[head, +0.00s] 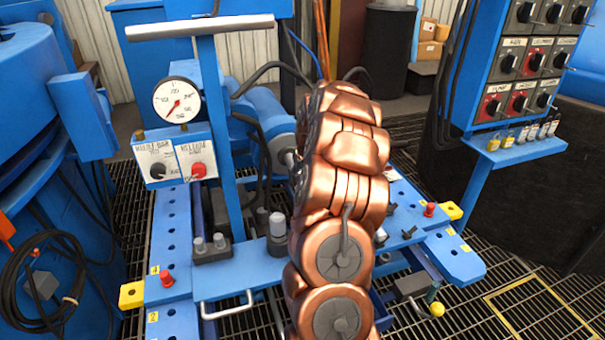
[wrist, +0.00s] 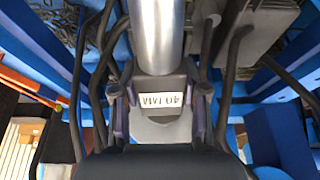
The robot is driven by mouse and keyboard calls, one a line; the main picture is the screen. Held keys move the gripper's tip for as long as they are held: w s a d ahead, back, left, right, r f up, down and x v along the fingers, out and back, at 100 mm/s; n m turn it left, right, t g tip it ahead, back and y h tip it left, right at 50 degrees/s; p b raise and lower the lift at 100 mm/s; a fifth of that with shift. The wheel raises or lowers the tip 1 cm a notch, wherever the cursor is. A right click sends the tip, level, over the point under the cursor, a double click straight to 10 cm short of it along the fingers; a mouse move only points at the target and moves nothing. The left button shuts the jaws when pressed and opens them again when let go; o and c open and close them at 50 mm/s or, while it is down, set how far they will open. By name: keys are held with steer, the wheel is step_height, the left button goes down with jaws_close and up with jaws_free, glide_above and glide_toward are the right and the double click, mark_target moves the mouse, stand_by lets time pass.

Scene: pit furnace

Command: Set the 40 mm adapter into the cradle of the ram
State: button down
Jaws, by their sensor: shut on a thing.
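In the wrist view, my gripper (wrist: 163,98) is shut on the 40 mm adapter (wrist: 160,84), a grey block with a white "40 MM" label. One finger is on each side of it. A bright steel rod (wrist: 155,35) of the ram lies just beyond the adapter; I cannot tell whether they touch. In the head view, the ram (head: 262,118) is a blue cylinder with a short steel rod end at its right. My copper arm covers the gripper, the adapter and the ram's front end there. I cannot make out the cradle in either view.
A pressure gauge (head: 177,100) and valve box (head: 174,155) stand left of the ram, beside a T-handled post (head: 222,130). Black hoses loop behind. The blue frame (head: 170,235) carries pegs and holes.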

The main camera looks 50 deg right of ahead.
steer(key=shift+a+f, duration=0.1)
steer(key=shift+f, duration=0.7)
steer(key=shift+s+f, duration=0.1)
steer(key=shift+f, duration=0.1)
steer(key=shift+s+a+f+b, duration=0.1)
steer(key=shift+a+f+b, duration=0.05)
steer(key=shift+f+b, duration=0.15)
steer(key=c, duration=1)
jaws_free()
steer(key=shift+f, duration=0.1)
steer(key=shift+c, duration=0.2)
steer(key=o, duration=0.3)
steer(key=shift+f, duration=0.35)
steer(key=shift+o, duration=1)
steer(key=shift+r, duration=0.3)
steer(key=shift+r, duration=0.2)
